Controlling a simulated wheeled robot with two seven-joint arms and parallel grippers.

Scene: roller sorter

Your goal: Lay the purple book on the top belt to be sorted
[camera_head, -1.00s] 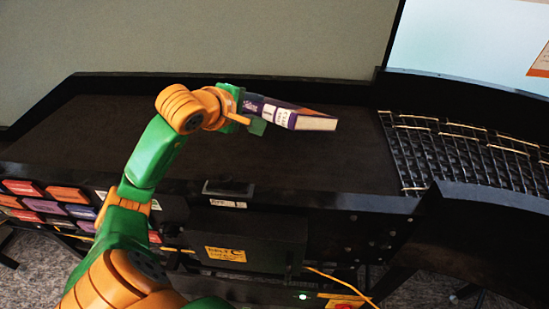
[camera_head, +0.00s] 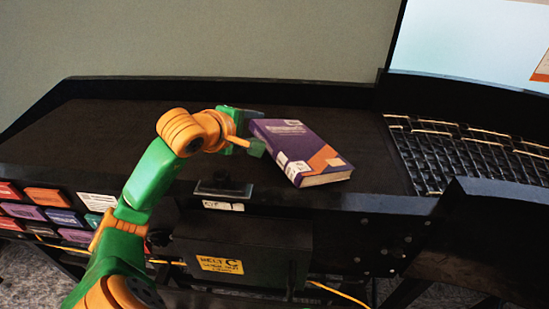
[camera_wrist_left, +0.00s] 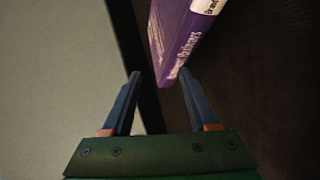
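The purple book (camera_head: 298,146), with an orange corner and white labels on its spine, lies flat on the dark top belt (camera_head: 110,140). In the left wrist view the book (camera_wrist_left: 176,40) is ahead of the fingertips, its spine edge partly between and beyond them. My left gripper (camera_head: 252,132) is at the book's left end. Its two fingers (camera_wrist_left: 158,78) stand apart with a gap between them, and they do not appear to grip the book. My right gripper is not in view.
A black roller section (camera_head: 465,155) adjoins the belt on the right. A low black wall (camera_head: 230,90) runs along the back. Colored books (camera_head: 45,215) sit below the belt at the left. A black box labelled Belt C (camera_head: 245,245) is at the front.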

